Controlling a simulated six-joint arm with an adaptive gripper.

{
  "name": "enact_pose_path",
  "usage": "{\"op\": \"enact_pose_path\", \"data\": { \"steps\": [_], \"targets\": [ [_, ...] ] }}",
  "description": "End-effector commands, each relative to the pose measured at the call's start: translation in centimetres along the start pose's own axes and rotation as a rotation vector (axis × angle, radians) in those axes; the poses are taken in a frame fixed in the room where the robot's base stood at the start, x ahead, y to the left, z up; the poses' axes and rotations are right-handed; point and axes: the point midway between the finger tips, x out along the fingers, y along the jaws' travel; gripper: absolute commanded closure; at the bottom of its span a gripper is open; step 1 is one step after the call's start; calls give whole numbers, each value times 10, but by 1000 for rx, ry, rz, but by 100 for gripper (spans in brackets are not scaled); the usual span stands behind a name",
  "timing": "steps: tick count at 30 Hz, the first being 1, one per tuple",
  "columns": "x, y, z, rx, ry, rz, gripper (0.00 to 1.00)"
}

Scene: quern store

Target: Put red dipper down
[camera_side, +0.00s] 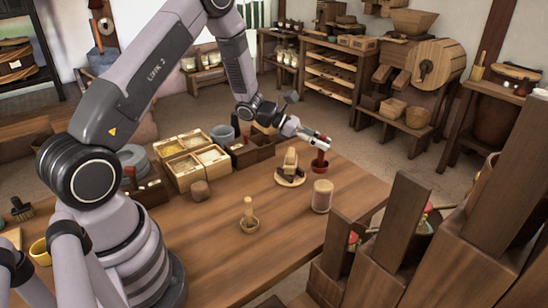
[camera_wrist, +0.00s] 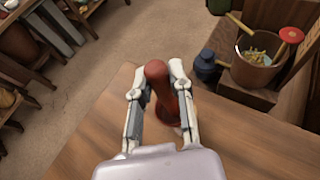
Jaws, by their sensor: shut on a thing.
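The red dipper (camera_side: 320,162) hangs roughly upright below my gripper (camera_side: 324,138) near the far edge of the wooden table (camera_side: 290,225) in the side view. In the wrist view the dipper (camera_wrist: 158,85) sits between the two fingers of my gripper (camera_wrist: 157,76), which are shut on its handle. The wooden table (camera_wrist: 95,130) shows below it. I cannot tell whether the dipper's bottom touches the table.
A round board with wooden blocks (camera_side: 290,172) and a lidded jar (camera_side: 322,196) stand close by. A small wooden bowl with a pestle (camera_side: 249,218) is nearer. Grain boxes (camera_side: 190,160) stand left. Bare tabletop lies between. A bucket (camera_wrist: 258,68) shows in the wrist view.

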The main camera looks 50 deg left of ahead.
Motion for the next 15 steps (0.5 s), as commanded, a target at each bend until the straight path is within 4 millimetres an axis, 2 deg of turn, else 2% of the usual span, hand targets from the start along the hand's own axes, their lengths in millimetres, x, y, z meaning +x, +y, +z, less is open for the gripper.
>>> {"op": "enact_pose_path", "data": {
  "steps": [5,15],
  "targets": [
    [11,22,0,-20,0,49,100],
    [74,86,-18,-19,1,46,100]
  ]
}}
